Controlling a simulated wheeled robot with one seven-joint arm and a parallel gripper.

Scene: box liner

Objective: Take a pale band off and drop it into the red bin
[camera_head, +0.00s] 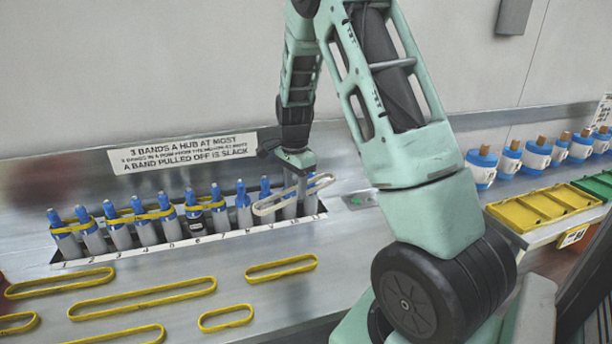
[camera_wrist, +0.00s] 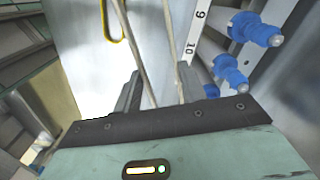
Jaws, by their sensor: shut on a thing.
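A pale band (camera_head: 266,209) is a long, slack-looking loop at the right end of the hub row. Its two strands also show in the wrist view (camera_wrist: 140,50), running up from between the fingers. My gripper (camera_head: 297,165) is over that end of the row and shut on the pale band; in the wrist view its fingers (camera_wrist: 159,92) stand on either side of the strands. The hubs (camera_head: 243,207) are grey with blue tops, in a numbered slot. I cannot tell whether the band still encircles a hub.
Yellow bands link several hubs at the left (camera_head: 150,214). Loose yellow bands (camera_head: 142,306) lie on the metal bench in front. A yellow tray (camera_head: 544,208) and a green tray (camera_head: 597,186) are at the right, before several blue-and-white spools (camera_head: 481,167). A sign (camera_head: 182,152) stands behind the row.

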